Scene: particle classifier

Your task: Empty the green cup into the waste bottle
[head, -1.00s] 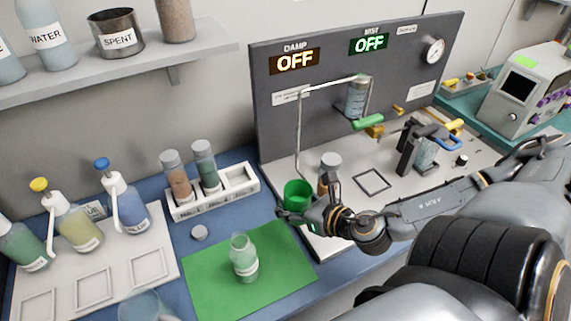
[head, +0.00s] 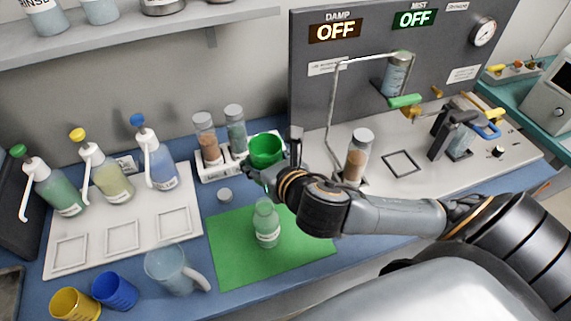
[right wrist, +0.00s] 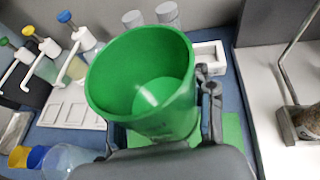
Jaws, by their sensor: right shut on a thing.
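The green cup (head: 266,151) is in my right gripper (head: 277,170), which is shut on it and holds it raised above the back edge of the green mat. In the right wrist view the green cup (right wrist: 145,85) fills the middle, its open mouth toward the camera; a pale patch shows inside, and I cannot tell if it is contents. A clear bottle with a white label (head: 267,228) stands open and upright on the green mat (head: 235,262), just below and in front of the cup. I cannot read its label. My left gripper is not in view.
Pump bottles stand at the left behind a clear jug (head: 168,272), a blue cup (head: 115,291) and a yellow cup (head: 75,304). A brown-filled vial (head: 357,158) stands at right.

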